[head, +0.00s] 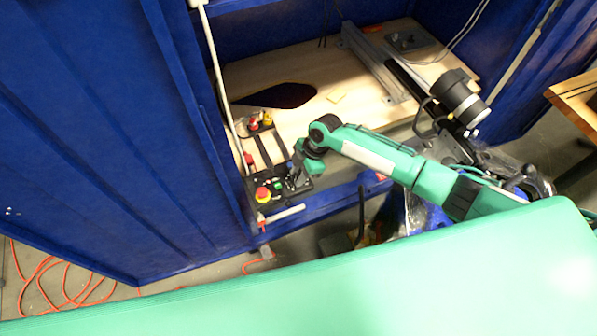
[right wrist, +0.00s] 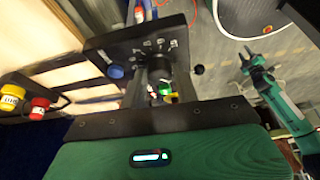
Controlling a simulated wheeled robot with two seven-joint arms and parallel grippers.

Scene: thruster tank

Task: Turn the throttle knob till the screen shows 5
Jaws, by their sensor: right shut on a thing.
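The black control panel (head: 275,190) stands at the front left corner of the wooden bench, with a red and yellow stop button on it. In the right wrist view the panel (right wrist: 110,46) carries white marks around the dark throttle knob (right wrist: 156,68). My right gripper (head: 294,183) is at the panel. In the right wrist view its fingers (right wrist: 154,82) are shut on the knob, one on each side, hiding part of it. The screen's number cannot be read.
A blue button (right wrist: 115,71) sits on the panel close to the fingers. Yellow and red buttons (head: 260,121) stand behind the panel. Blue tank walls (head: 110,130) enclose the bench (head: 310,118). A metal rail (head: 372,62) and dark cylinder (head: 458,97) lie to the right.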

